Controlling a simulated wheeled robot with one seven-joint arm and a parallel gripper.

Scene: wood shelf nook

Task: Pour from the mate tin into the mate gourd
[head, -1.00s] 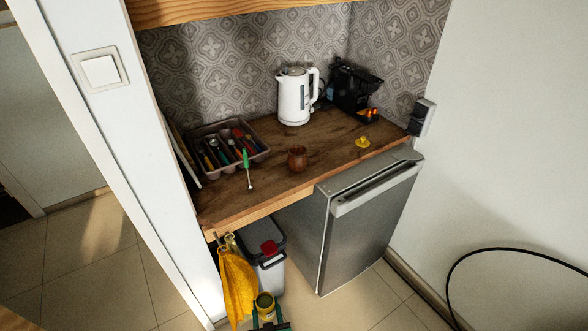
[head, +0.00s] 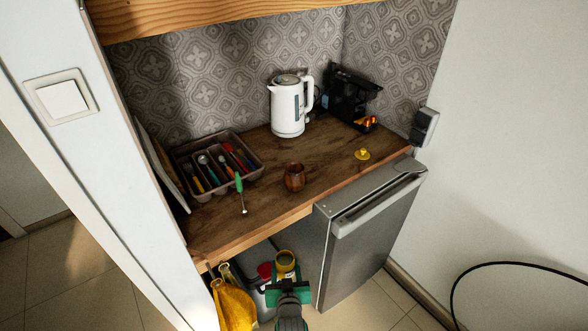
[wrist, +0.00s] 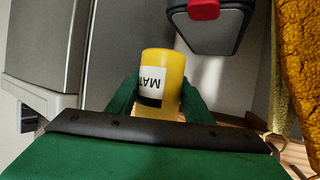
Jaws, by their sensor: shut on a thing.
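The mate tin is a yellow cylinder (head: 286,262) with an open top in the head view. In the wrist view the tin (wrist: 161,75) shows a white label with "MAT" on it. My green gripper (head: 287,285) is shut on the tin; its fingers also show on both sides of it in the wrist view (wrist: 160,98). The tin is in front of the counter and below its top. The mate gourd (head: 294,178) is a small brown cup standing upright on the wooden counter, above and beyond my gripper. The tin's contents are not clear.
The counter (head: 262,212) holds a cutlery tray (head: 199,193), a green-handled utensil (head: 239,184) left of the gourd, a white kettle (head: 287,110), a black machine (head: 350,95) and a yellow lid (head: 362,154). Below are a steel fridge (head: 365,240), a bin and a yellow cloth (head: 233,304).

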